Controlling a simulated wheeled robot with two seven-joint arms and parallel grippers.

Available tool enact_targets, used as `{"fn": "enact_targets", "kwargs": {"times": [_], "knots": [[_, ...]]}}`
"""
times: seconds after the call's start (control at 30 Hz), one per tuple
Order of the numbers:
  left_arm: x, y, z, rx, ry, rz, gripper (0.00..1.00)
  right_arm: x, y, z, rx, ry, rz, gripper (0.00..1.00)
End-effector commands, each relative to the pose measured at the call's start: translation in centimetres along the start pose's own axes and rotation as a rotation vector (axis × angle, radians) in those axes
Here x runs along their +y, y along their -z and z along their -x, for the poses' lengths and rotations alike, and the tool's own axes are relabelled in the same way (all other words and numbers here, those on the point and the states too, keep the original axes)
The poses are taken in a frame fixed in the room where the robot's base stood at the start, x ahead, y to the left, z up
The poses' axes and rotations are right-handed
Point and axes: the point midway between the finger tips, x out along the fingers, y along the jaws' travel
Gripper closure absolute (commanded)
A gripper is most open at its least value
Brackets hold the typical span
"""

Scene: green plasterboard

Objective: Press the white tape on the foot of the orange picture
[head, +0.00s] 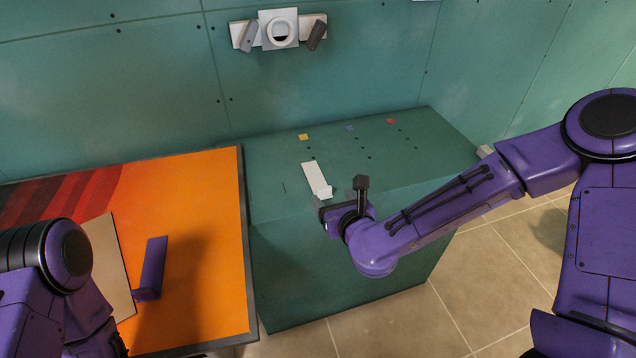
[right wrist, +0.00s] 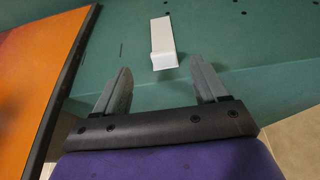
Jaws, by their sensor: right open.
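A white tape strip (head: 316,178) lies on the top of the green box, with a folded end toward the front edge; it also shows in the right wrist view (right wrist: 162,38). The orange picture (head: 205,240) has a dark frame and stands left of the box; its edge also shows in the right wrist view (right wrist: 35,60). My right gripper (head: 340,198) is at the box's front edge, just beyond the tape's folded end. In the right wrist view its fingers (right wrist: 163,88) are apart and empty, with the tape ahead of them. My left gripper is out of view.
The green box (head: 400,150) bears small yellow (head: 303,136), blue (head: 349,128) and red (head: 391,121) marks and several dark holes. A white fixture (head: 279,29) is on the green wall. A beige panel (head: 108,250) is before the picture. Tiled floor (head: 400,320) lies in front.

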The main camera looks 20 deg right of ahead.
Motion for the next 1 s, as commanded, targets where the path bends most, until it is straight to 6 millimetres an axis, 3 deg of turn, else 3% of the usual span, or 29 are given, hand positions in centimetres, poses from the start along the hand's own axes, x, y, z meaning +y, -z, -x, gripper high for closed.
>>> {"fn": "enact_targets", "kwargs": {"times": [0.1,0.5,0.77,0.8,0.97,1.0], "knots": [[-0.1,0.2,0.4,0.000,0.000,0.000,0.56,-0.1,0.1,-2.2,0.004,0.002,0.005,0.28],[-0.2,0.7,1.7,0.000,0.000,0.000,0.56,-0.3,1.0,-8.1,0.006,0.001,0.009,0.28],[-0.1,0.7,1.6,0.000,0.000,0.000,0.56,-0.3,1.1,-8.7,0.007,0.000,0.008,0.28],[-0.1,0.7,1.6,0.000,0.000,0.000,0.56,-0.3,1.1,-8.7,0.007,0.000,0.008,0.34],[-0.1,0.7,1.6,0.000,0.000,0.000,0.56,-0.3,1.1,-8.7,0.007,0.000,0.008,0.86],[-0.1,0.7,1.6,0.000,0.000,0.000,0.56,-0.3,1.1,-8.7,0.007,0.000,0.008,0.92]]}}
